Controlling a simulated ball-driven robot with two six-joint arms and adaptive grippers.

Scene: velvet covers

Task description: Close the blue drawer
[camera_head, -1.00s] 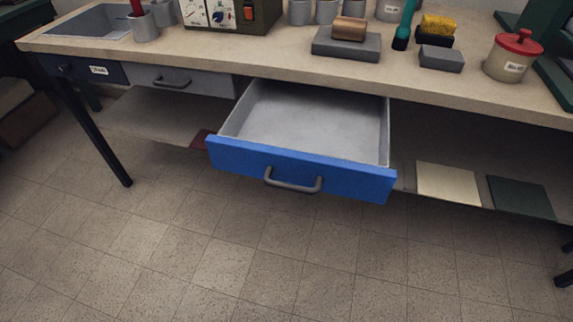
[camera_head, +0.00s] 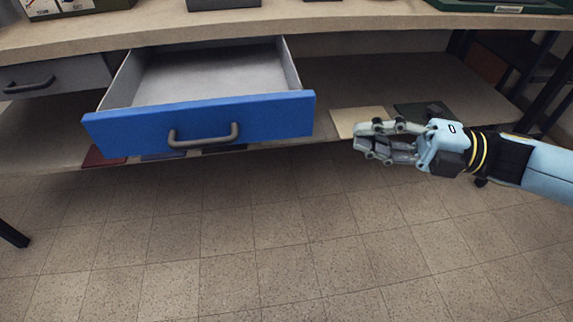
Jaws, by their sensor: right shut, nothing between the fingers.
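The blue drawer (camera_head: 265,116) hangs pulled out under the workbench, left of the middle in the head view. Its grey inside is empty where it shows. A dark grey bar handle (camera_head: 204,138) sits on its blue front. My right gripper (camera_head: 364,138) is shut and empty. It appears to the right of the drawer front in the picture, apart from it, pointing left. My left gripper is not in view.
The workbench top (camera_head: 390,20) runs above the drawer. A grey drawer (camera_head: 50,78) beside it on the left is shut. A low shelf below holds several flat sheets, including a cream one (camera_head: 355,118). The tiled floor in front is clear.

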